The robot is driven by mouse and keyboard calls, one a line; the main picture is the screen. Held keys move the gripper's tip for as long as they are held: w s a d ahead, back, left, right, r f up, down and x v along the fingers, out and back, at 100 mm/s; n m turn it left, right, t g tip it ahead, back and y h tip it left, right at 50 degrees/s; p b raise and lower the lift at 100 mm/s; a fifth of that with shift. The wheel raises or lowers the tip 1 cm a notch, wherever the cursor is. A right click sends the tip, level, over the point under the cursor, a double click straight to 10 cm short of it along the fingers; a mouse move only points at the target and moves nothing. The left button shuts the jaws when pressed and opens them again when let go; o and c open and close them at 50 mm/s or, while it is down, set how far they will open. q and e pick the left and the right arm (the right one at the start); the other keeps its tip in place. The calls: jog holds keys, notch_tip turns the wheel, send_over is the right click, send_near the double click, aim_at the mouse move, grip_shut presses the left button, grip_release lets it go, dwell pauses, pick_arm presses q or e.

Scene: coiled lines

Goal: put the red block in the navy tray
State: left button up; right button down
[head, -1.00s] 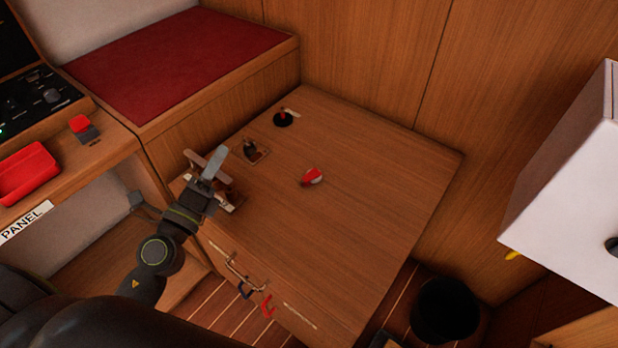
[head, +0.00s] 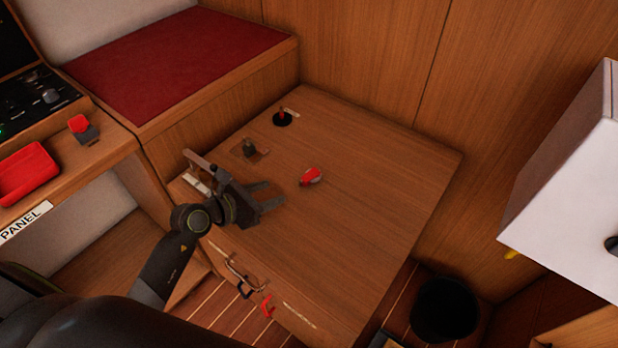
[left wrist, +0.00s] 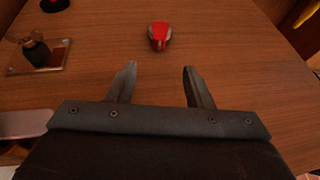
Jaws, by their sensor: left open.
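I see no plain red block and no navy tray for certain. A small red piece with a whitish-grey part (head: 311,176) sits on the wooden tabletop (head: 370,190); it also shows in the left wrist view (left wrist: 159,36), straight beyond the fingertips. Another red piece (head: 78,123) sits on a dark grey base on the panel shelf at the left. The only clear tray is red (head: 27,172), on that shelf. My left gripper (head: 272,194) is open and empty above the tabletop, its fingers (left wrist: 159,68) apart and short of the red and whitish piece. My right gripper is out of view.
A black-based red lever (head: 282,118) and a dark knob on a plate (head: 249,149) stand on the tabletop. Hooks (head: 267,306) hang on its front side. A white box (head: 570,200) is at the right, a black bin (head: 445,310) below. The right tabletop is clear.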

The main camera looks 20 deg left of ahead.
aim_at(300, 183)
pick_arm(q)
jog(key=x, duration=1.1)
jog(key=shift+s, duration=0.1)
grip_shut()
